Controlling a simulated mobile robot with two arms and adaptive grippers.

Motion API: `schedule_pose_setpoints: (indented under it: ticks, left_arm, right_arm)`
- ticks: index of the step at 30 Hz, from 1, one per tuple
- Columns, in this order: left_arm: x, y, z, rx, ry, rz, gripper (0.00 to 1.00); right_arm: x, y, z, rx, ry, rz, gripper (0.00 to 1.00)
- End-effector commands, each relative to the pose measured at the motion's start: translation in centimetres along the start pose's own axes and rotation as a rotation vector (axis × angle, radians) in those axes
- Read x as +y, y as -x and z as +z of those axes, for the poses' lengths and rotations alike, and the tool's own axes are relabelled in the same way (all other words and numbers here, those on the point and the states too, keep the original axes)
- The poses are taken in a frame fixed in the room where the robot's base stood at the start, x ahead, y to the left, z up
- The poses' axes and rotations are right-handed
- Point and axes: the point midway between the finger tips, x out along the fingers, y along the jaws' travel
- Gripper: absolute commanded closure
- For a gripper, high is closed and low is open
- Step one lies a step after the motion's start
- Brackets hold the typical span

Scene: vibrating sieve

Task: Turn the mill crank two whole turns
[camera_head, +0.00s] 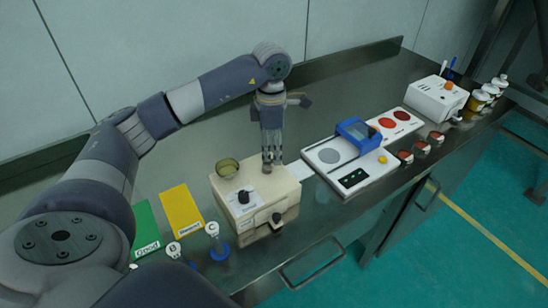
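The mill is a cream box (262,190) on the metal bench, with an olive round cup (228,167) at its top left. A black knob (244,197) stands on its top face, and a dark knob-like part (276,218) sits on its front. I cannot tell for sure which part is the crank. My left gripper (272,163) points down at the back right of the mill's top. Its fingers look close together, and they hide what is right under them. I cannot tell whether they grip or touch anything. My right gripper is not in view.
Right of the mill stands a white panel (330,182) with a blue-framed device (358,133). Green (146,224) and yellow (181,211) cards and labelled pieces B (174,249) and C (213,231) lie left. Small jars (421,148), a white box (436,97) and larger jars (479,100) stand far right.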

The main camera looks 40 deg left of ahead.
Motion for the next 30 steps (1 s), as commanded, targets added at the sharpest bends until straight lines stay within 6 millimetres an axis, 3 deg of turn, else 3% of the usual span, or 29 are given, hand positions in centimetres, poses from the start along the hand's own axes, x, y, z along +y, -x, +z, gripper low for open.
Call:
schedule_pose_setpoints:
  ticks: [5, 24, 30]
  left_arm:
    - [0.0, 0.5, 0.0, -0.001, 0.001, 0.001, 0.6]
    - [0.1, 6.9, 0.0, -0.002, 0.001, 0.003, 0.6]
    - [0.0, 7.1, 0.0, -0.001, 0.001, 0.002, 0.6]
  right_arm:
    - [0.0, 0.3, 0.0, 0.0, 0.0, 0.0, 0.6]
    - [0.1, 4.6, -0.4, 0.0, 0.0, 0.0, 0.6]
    - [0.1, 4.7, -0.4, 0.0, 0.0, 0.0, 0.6]
